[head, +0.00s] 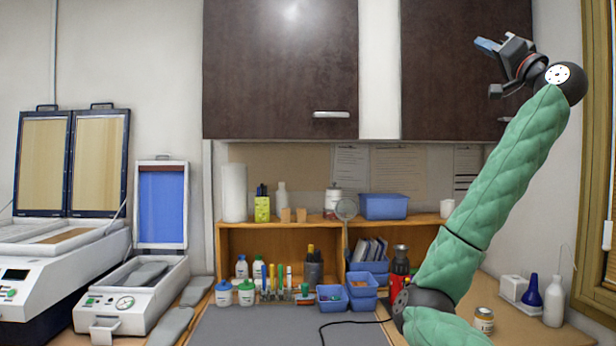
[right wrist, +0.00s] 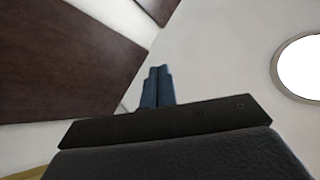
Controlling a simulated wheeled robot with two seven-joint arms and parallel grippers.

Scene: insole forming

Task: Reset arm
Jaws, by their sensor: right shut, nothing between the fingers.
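My right arm, in a green quilted sleeve, rises from the lower right of the head view. Its gripper (head: 488,46) is held high at the upper right, in front of the dark wall cabinet. The blue fingertips point left and are shut with nothing between them. In the right wrist view the two blue fingers (right wrist: 157,88) lie together, with the dark cabinet at the left and a pale ceiling with a round lamp at the right behind them. My left arm and gripper do not show in either view.
Dark cabinets (head: 280,70) hang on the wall. Below stands a wooden shelf (head: 228,245) with bottles and blue bins (head: 384,206). A forming machine (head: 130,300) with its lid up and insoles stands at the left. A window frame (head: 596,170) is at the right.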

